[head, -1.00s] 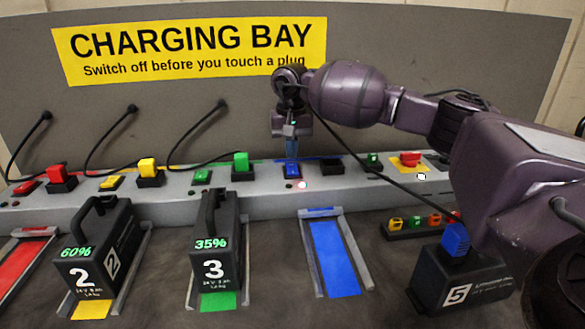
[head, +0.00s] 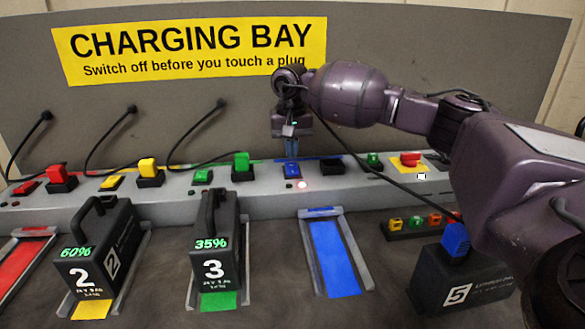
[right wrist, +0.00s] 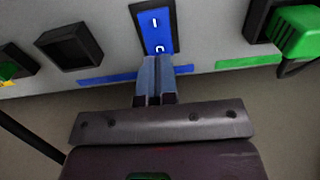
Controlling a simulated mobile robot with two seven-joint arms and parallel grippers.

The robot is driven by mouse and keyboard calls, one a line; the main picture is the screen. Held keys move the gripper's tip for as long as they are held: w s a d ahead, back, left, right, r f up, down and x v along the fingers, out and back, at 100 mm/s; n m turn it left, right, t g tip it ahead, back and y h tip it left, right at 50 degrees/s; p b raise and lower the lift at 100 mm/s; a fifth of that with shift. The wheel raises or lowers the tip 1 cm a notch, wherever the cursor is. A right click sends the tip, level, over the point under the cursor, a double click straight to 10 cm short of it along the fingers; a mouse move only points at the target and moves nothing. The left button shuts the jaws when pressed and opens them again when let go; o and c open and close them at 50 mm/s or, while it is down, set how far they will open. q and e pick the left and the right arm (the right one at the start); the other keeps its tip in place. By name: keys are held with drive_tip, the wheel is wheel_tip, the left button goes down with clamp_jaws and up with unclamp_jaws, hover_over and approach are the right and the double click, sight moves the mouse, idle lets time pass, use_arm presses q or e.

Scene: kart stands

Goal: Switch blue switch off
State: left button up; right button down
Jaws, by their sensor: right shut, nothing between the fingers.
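The blue switch (head: 291,170) is a rocker on the grey console ledge. In the right wrist view the blue switch (right wrist: 153,30) shows two white marks, a line and a ring. I cannot tell for sure which end is pressed in. My right gripper (head: 291,155) is shut and empty, just above and behind the switch in the head view. In the right wrist view the closed fingertips (right wrist: 155,60) are at the ring end of the switch; contact is hard to tell. My left gripper is not in view.
A small lamp (head: 302,185) glows in front of the switch. An empty black socket (head: 332,167) is to its right, a green plug (head: 240,162) to its left. Battery 3 (head: 214,255) and battery 2 (head: 95,255) stand in front; the blue bay (head: 336,258) is empty. Battery 5 (head: 458,285) is right.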

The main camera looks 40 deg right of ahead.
sight(291, 164)
drive_tip(key=shift+f+b, duration=0.3)
drive_tip(key=shift+f, duration=0.95)
idle(0.8)
drive_tip(key=shift+r, duration=0.15)
drive_tip(key=shift+r+p, duration=0.6)
drive_tip(key=shift+r, duration=2.8)
drive_tip(key=shift+r, duration=0.1)
